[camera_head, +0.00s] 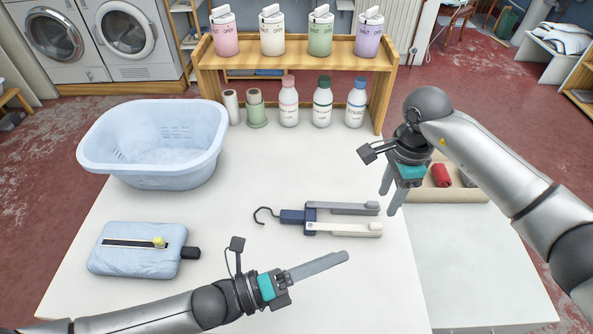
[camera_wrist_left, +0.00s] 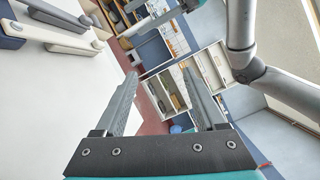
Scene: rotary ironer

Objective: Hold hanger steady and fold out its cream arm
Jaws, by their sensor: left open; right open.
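The hanger lies flat on the white table, with a dark hook, a dark blue body (camera_head: 292,216), a grey arm (camera_head: 342,208) and a cream arm (camera_head: 344,229). Both arms point right, side by side. In the left wrist view the cream arm (camera_wrist_left: 45,36) shows at upper left. My left gripper (camera_head: 342,258) is in front of the cream arm, apart from it; its jaws (camera_wrist_left: 160,74) are open and empty in the left wrist view. My right gripper (camera_head: 388,200) is open and empty, just right of the arms' ends, pointing down; whether it touches them is unclear.
A pale blue basket (camera_head: 100,155) stands at the back left. A light blue pouch (camera_head: 120,262) lies at the front left. The table around the hanger is clear.

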